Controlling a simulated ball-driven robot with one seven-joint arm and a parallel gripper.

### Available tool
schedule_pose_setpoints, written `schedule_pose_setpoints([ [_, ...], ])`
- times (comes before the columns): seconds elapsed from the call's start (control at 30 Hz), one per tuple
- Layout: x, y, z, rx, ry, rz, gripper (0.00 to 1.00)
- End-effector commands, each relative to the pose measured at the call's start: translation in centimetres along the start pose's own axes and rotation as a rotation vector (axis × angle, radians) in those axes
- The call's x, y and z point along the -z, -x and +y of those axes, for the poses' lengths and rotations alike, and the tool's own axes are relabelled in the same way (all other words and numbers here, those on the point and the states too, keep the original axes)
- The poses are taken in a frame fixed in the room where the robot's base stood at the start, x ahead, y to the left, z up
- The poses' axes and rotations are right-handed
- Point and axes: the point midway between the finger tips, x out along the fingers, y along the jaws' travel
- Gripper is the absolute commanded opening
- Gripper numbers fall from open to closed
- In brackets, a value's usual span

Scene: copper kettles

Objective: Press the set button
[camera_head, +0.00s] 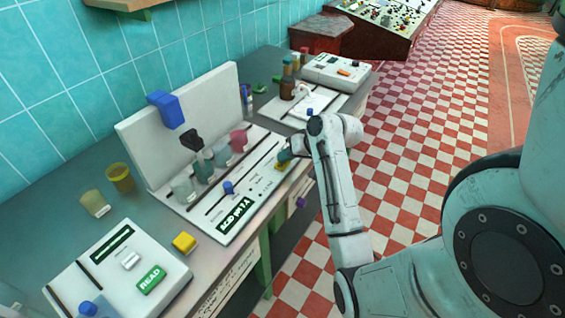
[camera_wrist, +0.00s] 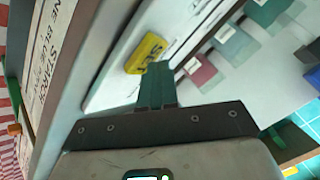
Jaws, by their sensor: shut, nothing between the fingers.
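The yellow set button (camera_wrist: 146,53) sits on the white panel in the wrist view, with dark lettering on it. In the head view a small patch of it (camera_head: 280,166) shows at the right end of the white apparatus (camera_head: 205,222). My gripper (camera_wrist: 157,68) is shut and empty, its teal fingers together. The fingertips are right beside the button's lower right side in the wrist view; whether they touch it I cannot tell. In the head view my gripper (camera_head: 284,157) is over that end of the apparatus and partly hides the button.
Coloured beakers (camera_head: 205,165) stand along the apparatus, below a tall white back panel (camera_head: 190,118). A device with a green READ button (camera_head: 151,280) is at the front left. A yellow block (camera_head: 184,242) lies between them. Bottles (camera_head: 287,80) and another white device (camera_head: 337,72) stand farther back.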

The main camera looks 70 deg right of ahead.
Motion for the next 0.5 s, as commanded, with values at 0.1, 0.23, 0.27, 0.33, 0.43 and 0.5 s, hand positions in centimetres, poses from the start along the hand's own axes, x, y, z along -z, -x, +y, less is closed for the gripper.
schedule_pose_setpoints([
  [0.1, -0.1, -0.12, 0.08, 0.0, 0.0, 0.0, 0.0],
  [0.23, -0.17, -0.22, 0.16, 0.0, -0.001, 0.0, 0.0],
  [0.27, -0.19, -0.24, 0.17, 0.0, 0.0, 0.0, 0.0],
  [0.33, -0.23, -0.3, 0.21, 0.0, -0.001, 0.0, 0.0],
  [0.43, -0.29, -0.38, 0.26, 0.0, 0.0, 0.0, 0.0],
  [0.5, -0.28, -0.36, 0.26, 0.0, 0.0, 0.0, 0.0],
])
